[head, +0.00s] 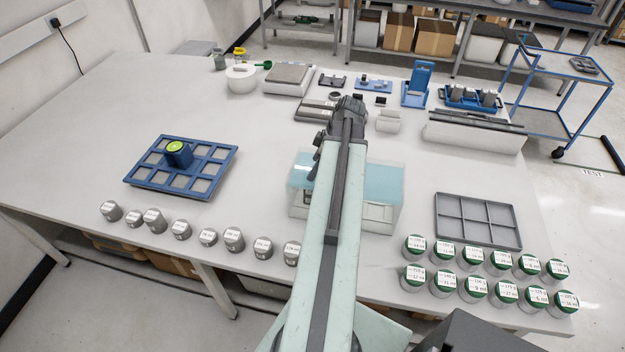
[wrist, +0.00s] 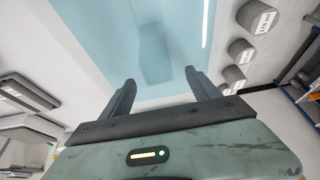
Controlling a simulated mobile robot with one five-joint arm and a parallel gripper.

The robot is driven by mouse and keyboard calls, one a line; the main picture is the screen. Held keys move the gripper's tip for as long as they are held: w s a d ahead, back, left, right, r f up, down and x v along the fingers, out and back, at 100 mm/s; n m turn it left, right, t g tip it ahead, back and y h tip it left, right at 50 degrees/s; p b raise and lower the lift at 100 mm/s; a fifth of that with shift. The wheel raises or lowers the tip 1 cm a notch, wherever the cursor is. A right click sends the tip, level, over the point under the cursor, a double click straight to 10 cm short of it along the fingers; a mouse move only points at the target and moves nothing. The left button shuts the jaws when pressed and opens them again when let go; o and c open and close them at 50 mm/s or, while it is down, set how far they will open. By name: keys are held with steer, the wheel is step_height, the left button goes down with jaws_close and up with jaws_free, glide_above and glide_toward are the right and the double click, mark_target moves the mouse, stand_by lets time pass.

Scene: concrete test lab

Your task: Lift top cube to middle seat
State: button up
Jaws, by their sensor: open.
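A dark blue cube (head: 184,158) with a bright green disc on its top stands on the blue grid tray (head: 132,184) at the left of the table. It sits toward the back of the tray, left of its centre; its exact seat is hard to tell. Several pale seats around it look empty. My gripper (wrist: 162,90) is open and empty in the wrist view, with a pale blue see-through surface beyond its fingers. The cube and tray do not show clearly there. In the head view my arm hides the fingers, well right of the tray.
A case with a pale blue clear cover (head: 385,180) stands beside and partly behind my arm. Grey cylinders (head: 181,230) line the front edge; green-topped jars (head: 472,287) stand front right, below a grey divided tray (head: 478,246). Equipment fills the back. Table between blue tray and case is clear.

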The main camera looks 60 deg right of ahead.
steer(key=b+x, duration=0.4)
steer(key=x, duration=0.1)
steer(key=shift+s+d+f, duration=0.15)
steer(key=shift+d+f, duration=0.05)
steer(key=shift+r, duration=0.2)
jaws_close()
steer(key=shift+r, duration=0.1)
